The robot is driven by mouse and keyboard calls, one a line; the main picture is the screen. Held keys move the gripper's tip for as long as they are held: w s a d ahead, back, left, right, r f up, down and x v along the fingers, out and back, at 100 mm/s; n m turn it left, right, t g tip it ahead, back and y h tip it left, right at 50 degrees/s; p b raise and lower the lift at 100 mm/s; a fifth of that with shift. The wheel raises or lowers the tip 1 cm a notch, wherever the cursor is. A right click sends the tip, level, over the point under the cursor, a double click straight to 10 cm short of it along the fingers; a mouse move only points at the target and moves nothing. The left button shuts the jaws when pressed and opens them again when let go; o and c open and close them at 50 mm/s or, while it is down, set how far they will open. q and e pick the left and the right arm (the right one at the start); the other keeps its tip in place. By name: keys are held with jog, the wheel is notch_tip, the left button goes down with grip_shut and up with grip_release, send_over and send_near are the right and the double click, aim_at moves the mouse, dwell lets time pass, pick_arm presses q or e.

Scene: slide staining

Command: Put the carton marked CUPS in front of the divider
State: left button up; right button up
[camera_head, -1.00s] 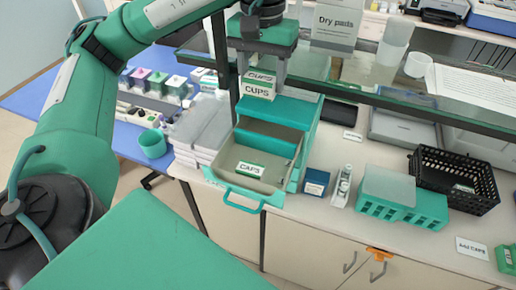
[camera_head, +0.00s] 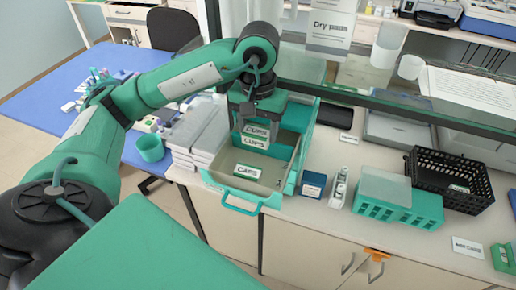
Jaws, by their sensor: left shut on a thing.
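My left gripper (camera_head: 258,117) is shut on the carton marked CUPS (camera_head: 256,138), a small pale box with green edges and two labels showing. It holds the carton upright over the open drawer (camera_head: 222,186), which has a beige inside and a teal handle. A piece marked CAPS (camera_head: 247,171) lies in the front part of the drawer, nearer to me than the carton. The drawer's cross divider is mostly hidden behind the gripper and carton. I cannot tell whether the carton touches the drawer floor. My right gripper is out of view.
A blue box (camera_head: 313,185) and a small white bottle (camera_head: 339,188) stand right of the drawer. A teal rack (camera_head: 398,210) and a black basket (camera_head: 450,180) are further right. Stacked grey trays (camera_head: 198,142) stand close on the left.

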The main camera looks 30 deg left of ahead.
aim_at(258, 161)
pick_arm(q)
notch_tip(258, 161, down, 2)
jog(key=shift+f, duration=0.95)
jog(key=shift+f+p, duration=0.5)
jog(key=shift+f, duration=1.1)
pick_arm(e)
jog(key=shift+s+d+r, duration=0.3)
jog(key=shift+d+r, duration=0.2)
pick_arm(q)
jog(key=shift+f, duration=0.1)
jog(key=shift+f+b, duration=0.1)
jog(key=shift+b, duration=0.2)
jog(key=o, duration=1)
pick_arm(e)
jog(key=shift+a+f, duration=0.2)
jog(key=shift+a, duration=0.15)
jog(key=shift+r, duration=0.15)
